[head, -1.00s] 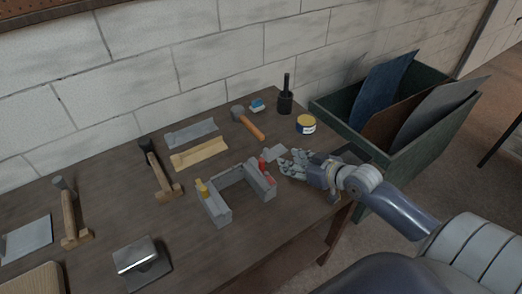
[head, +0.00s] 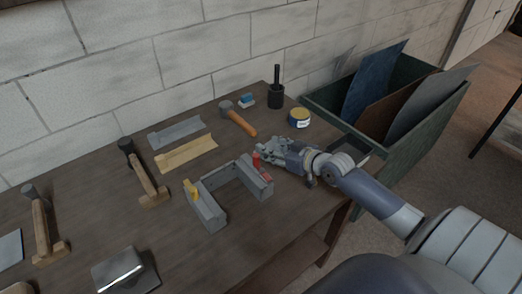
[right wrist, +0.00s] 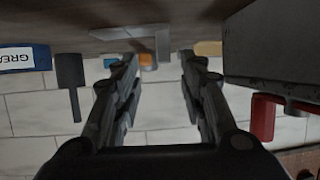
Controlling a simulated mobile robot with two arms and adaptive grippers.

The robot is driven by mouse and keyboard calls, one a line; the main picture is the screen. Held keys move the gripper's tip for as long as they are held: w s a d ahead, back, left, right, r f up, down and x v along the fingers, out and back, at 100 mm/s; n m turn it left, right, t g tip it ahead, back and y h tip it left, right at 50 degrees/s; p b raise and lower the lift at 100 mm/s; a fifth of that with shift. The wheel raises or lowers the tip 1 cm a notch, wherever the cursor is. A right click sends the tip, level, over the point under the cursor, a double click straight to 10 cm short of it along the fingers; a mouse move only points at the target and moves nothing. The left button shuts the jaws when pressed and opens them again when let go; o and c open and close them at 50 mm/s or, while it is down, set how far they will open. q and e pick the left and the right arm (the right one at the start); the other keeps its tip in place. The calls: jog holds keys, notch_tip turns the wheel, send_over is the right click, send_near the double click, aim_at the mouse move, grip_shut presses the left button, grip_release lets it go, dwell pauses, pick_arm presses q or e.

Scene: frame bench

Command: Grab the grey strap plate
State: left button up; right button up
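My right gripper (head: 272,147) is low over the bench, its fingers pointing left and toward the wall. In the right wrist view its two fingers (right wrist: 158,70) are apart with nothing clasped between them. A small grey plate (right wrist: 143,40), which I take as the strap plate, shows just ahead of the fingertips there, with one part standing up at an angle. In the head view the gripper largely hides this plate. My left gripper is not in view.
The grey frame (head: 207,207) with red and yellow clamps stands close beside the right gripper. A green crate (head: 395,160) with sheets is at right.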

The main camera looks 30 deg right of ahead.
jog(key=shift+w+a+f, duration=0.1)
jog(key=shift+w+f, duration=0.1)
jog(key=shift+w, duration=0.3)
jog(key=shift+w+a+f+p, duration=0.1)
jog(key=shift+w+a+p, duration=0.05)
jog(key=shift+w+p, duration=0.2)
jog(key=x, duration=0.3)
jog(key=shift+w+a+p, duration=0.15)
jog(key=shift+p, duration=0.2)
jog(key=shift+w+a+f, duration=0.1)
jog(key=shift+w+f, duration=0.25)
jog(key=shift+w, duration=0.2)
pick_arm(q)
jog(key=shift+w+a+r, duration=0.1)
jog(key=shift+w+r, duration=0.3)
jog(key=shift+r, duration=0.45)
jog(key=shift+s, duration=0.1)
pick_arm(e)
grip_shut()
